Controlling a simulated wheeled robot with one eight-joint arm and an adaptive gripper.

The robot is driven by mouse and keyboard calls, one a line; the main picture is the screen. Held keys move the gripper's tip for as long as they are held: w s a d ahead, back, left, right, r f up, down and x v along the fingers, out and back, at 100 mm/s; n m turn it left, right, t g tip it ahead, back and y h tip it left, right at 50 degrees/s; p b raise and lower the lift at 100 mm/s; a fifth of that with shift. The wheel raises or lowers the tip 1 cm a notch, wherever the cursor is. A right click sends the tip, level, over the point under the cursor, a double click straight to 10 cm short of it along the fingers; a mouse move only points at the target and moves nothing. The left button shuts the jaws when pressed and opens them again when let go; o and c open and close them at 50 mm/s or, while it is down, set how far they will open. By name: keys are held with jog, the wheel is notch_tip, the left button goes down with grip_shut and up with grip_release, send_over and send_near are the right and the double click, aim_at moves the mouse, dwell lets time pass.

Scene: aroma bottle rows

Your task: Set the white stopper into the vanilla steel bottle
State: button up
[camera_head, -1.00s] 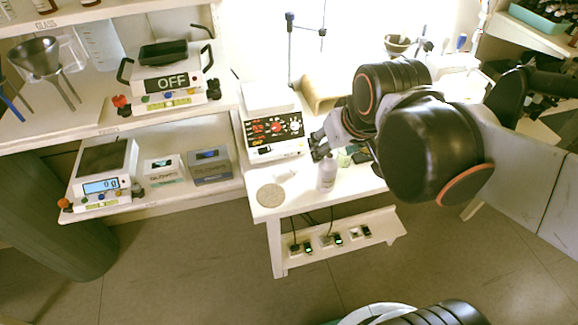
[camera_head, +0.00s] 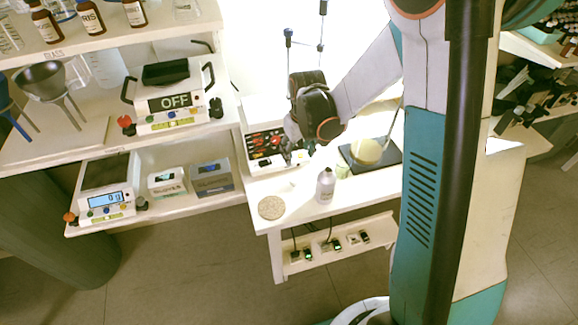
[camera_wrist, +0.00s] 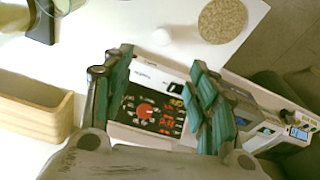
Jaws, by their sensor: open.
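The white stopper (camera_wrist: 161,37) lies on the white table in the wrist view, just beyond my fingertips and near the cork mat. My gripper (camera_wrist: 161,60) is open and empty, its two teal fingers wide apart; in the head view it (camera_head: 298,156) is above the table beside the red-lit device. A grey steel bottle (camera_head: 325,188) stands upright on the table, to the right of the gripper in the head view. Its label is too small to read. The bottle's mouth is too small to make out.
The round cork mat (camera_head: 271,207) lies at the table's front left. The control device (camera_head: 264,150) stands behind it. A dark plate (camera_head: 389,157) with a yellowish round vessel is on the right. A wooden box (camera_wrist: 35,108) shows at the left of the wrist view.

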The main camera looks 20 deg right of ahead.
jog(key=f, duration=0.2)
jog(key=b, duration=0.3)
send_over(294, 179)
jog(key=f, duration=0.8)
jog(key=shift+d+f, duration=0.1)
jog(key=shift+d, duration=0.1)
jog(key=shift+w+a+f+b, duration=0.1)
jog(key=shift+f+b, duration=0.5)
jog(key=shift+f, duration=0.75)
jog(key=shift+a+f+b, duration=0.1)
jog(key=shift+f+b, duration=0.45)
jog(key=shift+f, duration=0.8)
jog(key=c, duration=1)
